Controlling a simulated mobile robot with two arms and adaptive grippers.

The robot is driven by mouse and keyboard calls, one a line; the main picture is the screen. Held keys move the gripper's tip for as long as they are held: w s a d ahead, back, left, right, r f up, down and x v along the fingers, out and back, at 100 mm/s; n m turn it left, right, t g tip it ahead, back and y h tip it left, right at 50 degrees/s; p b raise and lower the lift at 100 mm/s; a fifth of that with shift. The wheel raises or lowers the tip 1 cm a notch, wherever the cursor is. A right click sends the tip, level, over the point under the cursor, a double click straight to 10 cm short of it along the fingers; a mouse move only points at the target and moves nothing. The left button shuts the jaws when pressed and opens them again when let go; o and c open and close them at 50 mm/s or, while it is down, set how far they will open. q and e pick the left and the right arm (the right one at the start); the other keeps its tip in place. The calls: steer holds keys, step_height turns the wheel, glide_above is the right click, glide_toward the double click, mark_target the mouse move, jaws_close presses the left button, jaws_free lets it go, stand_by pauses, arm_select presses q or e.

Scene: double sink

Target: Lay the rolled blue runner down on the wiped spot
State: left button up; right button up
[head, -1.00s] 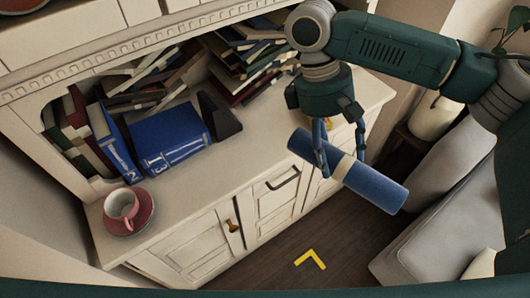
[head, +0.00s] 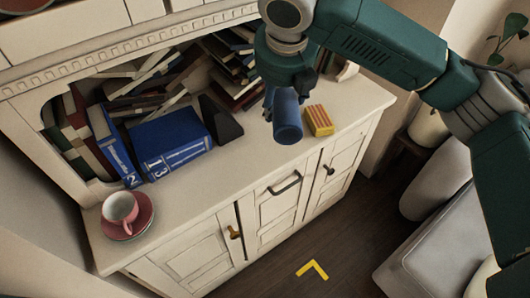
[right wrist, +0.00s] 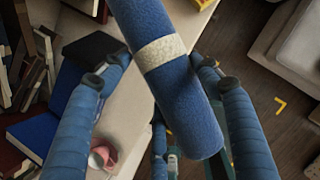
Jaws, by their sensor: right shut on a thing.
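The rolled blue runner (head: 287,118) points its round end toward the head camera, above the cabinet top (head: 250,165). In the right wrist view the runner (right wrist: 185,100) runs slantwise between the fingers, with a pale band (right wrist: 161,53) around its middle. I cannot make out a wiped spot on the pale cabinet top. My left gripper is not in view.
A yellow-red striped box (head: 319,120) stands right of the runner. A dark wedge (head: 221,120), blue books (head: 170,143) and a pink cup on a saucer (head: 121,209) are to the left. A yellow corner mark (head: 313,268) lies on the floor.

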steer(key=w+a+r+n+y, duration=0.2)
steer(key=w+n+y, duration=0.1)
steer(key=n, duration=0.4)
steer(key=shift+g, duration=0.4)
step_height(320, 180, down, 20)
steer(key=shift+a+r+p, duration=0.15)
steer(key=shift+r+p, duration=0.1)
steer(key=shift+p, duration=0.15)
steer(key=shift+f, duration=0.3)
steer(key=o, duration=1.3)
steer(key=shift+o, duration=0.2)
